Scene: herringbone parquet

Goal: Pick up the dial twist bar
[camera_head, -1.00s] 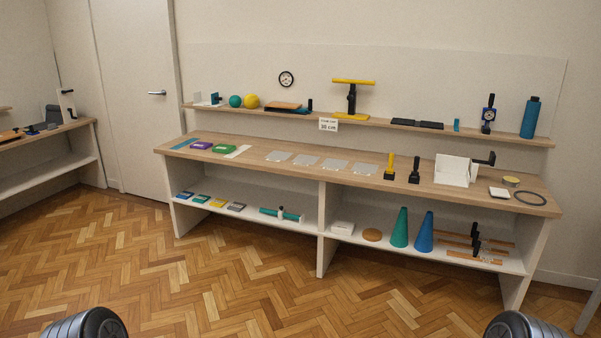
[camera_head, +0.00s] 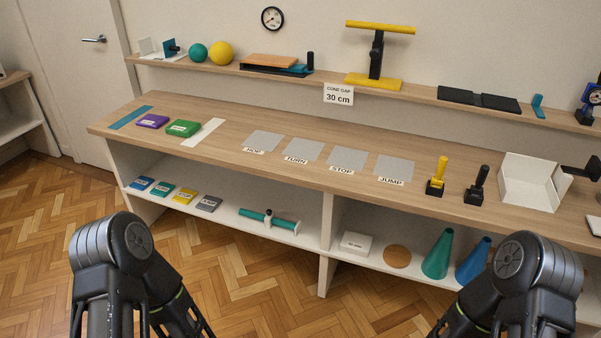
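No label marks a dial twist bar. A blue and black device with a round face (camera_head: 590,104) stands at the right end of the upper shelf, cut by the frame edge. Both my arms show at the bottom, well in front of the shelving. Neither gripper is in view.
The worktop (camera_head: 225,155) holds grey mats, green and purple packs, yellow and black upright handles and a white box (camera_head: 529,182). Several coloured cards (camera_head: 174,193) lie left of the teal bar. The divider (camera_head: 326,245) and a white block (camera_head: 355,244) are to its right. The parquet in front is clear.

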